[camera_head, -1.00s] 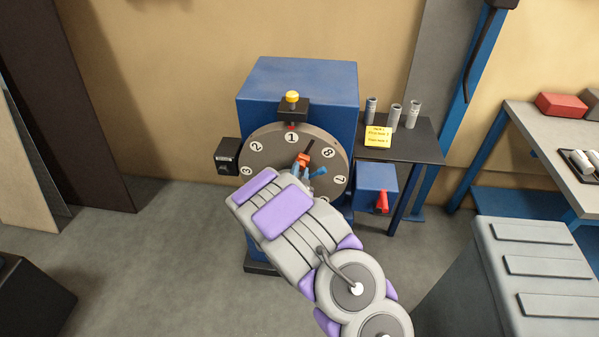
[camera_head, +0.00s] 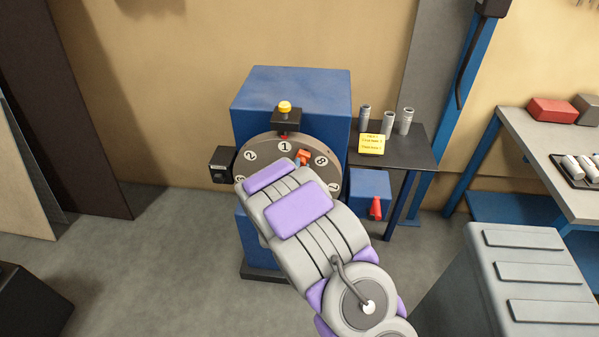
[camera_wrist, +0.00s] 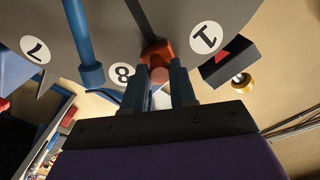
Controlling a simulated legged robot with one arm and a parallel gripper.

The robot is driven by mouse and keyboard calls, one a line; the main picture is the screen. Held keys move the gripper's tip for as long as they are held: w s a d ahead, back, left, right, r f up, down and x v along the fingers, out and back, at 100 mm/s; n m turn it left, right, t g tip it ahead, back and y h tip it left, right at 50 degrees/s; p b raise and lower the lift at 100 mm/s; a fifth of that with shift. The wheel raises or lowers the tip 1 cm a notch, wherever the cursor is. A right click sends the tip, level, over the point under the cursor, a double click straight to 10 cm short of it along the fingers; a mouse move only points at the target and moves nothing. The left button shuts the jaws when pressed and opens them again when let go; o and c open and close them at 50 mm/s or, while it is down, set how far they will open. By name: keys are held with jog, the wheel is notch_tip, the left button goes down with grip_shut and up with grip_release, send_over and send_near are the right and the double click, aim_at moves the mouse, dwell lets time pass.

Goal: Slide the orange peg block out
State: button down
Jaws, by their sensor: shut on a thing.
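The orange peg block (camera_wrist: 157,51) sits on the face of the grey numbered dial (camera_wrist: 185,12), between the numbers 1 and 8. A dark straight slot (camera_wrist: 139,15) runs from the block across the dial face. The block's round peg end points toward my gripper (camera_wrist: 158,80). My blue fingers are shut on the block, one on each side of its peg end. In the head view, the block (camera_head: 304,154) shows just past the tip of my arm, on the dial's upper right. My arm hides the dial's middle and lower part.
The dial is on a blue cabinet (camera_head: 290,92). A yellow-topped black fixture (camera_head: 286,115) stands above the 1. A blue handle rod (camera_wrist: 84,45) stands near the block. A blue box with a red lever (camera_head: 375,207) is at the right.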

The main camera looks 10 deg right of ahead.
jog(key=shift+r, duration=0.3)
jog(key=c, duration=1.2)
grip_release()
jog(key=shift+d+f, duration=0.1)
jog(key=shift+d, duration=0.2)
jog(key=p+v, duration=0.3)
jog(key=v, duration=0.2)
jog(key=p+v, duration=0.4)
jog(key=v, duration=0.2)
jog(key=p+v, duration=0.4)
jog(key=v, duration=0.2)
jog(key=shift+s+a+f, duration=0.1)
jog(key=shift+a+f, duration=0.05)
jog(key=shift+a, duration=0.15)
jog(key=shift+h, duration=0.3)
